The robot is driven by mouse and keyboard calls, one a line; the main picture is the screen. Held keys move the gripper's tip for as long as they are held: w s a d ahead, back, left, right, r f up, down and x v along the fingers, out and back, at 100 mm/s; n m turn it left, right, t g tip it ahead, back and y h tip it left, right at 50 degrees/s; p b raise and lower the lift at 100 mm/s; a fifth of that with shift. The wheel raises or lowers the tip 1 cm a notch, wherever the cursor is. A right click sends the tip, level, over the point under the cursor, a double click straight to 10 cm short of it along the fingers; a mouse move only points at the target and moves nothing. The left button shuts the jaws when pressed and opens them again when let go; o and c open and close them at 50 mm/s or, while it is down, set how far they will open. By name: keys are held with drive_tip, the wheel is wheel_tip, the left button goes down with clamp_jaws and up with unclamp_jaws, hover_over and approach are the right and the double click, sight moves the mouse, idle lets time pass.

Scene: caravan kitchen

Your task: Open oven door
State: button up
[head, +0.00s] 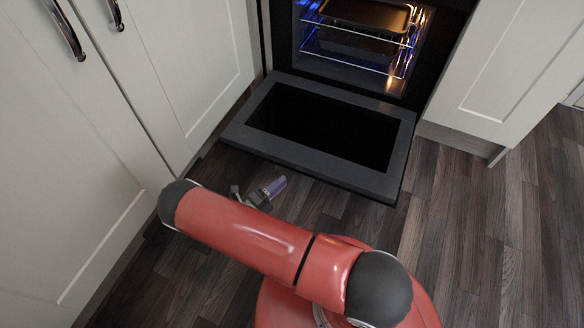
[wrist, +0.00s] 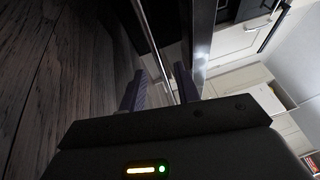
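The oven door (head: 262,98) is folded down, close to level, in front of the lit oven (head: 420,50). It is a dark grey frame around a black panel. My gripper (head: 270,190) is low near the floor, just off the door's outer left edge in the head view. In the wrist view my gripper (wrist: 158,88) has its two fingers apart. A thin metal bar, seemingly the door handle (wrist: 153,38), runs between them. I cannot tell if either finger touches it. The handle is hidden in the head view.
White cabinets (head: 70,150) with metal handles stand close on the left. Another white cabinet (head: 510,70) is right of the oven. Wire racks with a tray (head: 365,14) are inside the oven. The wood floor (head: 480,230) is clear on the right.

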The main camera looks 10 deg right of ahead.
sight(296, 171)
drive_tip(key=shift+w+f+n, duration=0.15)
drive_tip(key=shift+f+n, duration=0.15)
drive_tip(key=shift+w+d, duration=0.2)
drive_tip(key=shift+d, duration=0.1)
drive_tip(key=x, duration=0.7)
drive_tip(key=shift+r, duration=0.1)
drive_tip(key=shift+c, duration=0.4)
clamp_jaws()
